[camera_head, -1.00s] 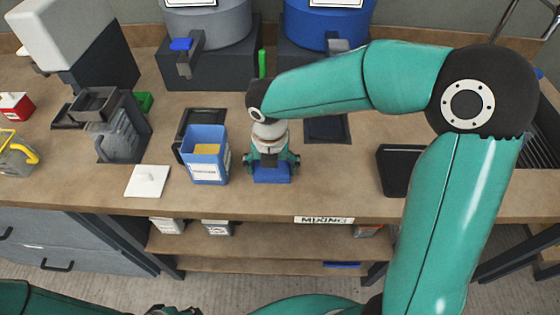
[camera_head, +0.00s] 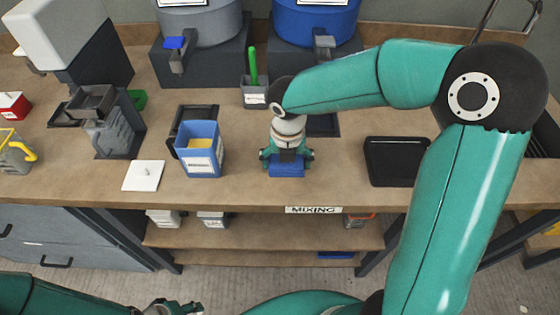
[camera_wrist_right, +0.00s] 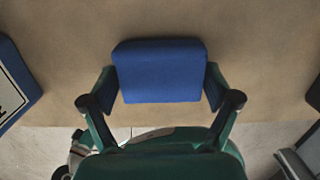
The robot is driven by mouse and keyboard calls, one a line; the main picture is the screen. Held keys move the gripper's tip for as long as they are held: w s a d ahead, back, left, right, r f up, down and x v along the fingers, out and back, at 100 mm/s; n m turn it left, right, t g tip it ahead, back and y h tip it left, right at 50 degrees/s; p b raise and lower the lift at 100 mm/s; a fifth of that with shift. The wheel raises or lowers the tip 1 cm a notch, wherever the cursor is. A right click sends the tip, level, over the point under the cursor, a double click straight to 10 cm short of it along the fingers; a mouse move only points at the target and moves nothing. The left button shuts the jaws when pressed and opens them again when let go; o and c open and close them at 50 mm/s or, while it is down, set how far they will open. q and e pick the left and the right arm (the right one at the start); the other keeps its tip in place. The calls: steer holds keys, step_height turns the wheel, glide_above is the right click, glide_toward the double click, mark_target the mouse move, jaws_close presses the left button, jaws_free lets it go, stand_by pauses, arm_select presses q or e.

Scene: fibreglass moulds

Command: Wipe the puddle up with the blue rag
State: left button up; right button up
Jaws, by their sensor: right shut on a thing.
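The blue rag (camera_head: 287,168) is a folded block in my right gripper (camera_head: 286,158), low over the front of the bench or touching it; I cannot tell which. In the right wrist view the rag (camera_wrist_right: 160,71) sits between the two fingers of the right gripper (camera_wrist_right: 160,90), which is shut on it. No puddle shows clearly in either view; the rag and my arm may hide it. My left gripper (camera_head: 178,307) shows only in part at the bottom edge of the head view, away from the bench, and its fingers are unclear.
A blue container (camera_head: 200,163) with yellow contents stands left of the rag. A white plate (camera_head: 143,175) lies farther left. A black tray (camera_head: 395,162) lies to the right. Behind are a holder (camera_head: 255,95) with a green-handled tool and a blue drum (camera_head: 315,25). Bare bench lies between rag and tray.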

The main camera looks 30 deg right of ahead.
steer(key=shift+s+d, duration=0.45)
steer(key=shift+d, duration=0.3)
step_height(320, 180, up, 3)
steer(key=shift+f+p, duration=0.15)
steer(key=shift+p, duration=0.95)
step_height(320, 180, up, 5)
steer(key=p, duration=0.5)
steer(key=shift+r, duration=0.2)
steer(key=shift+f, duration=0.15)
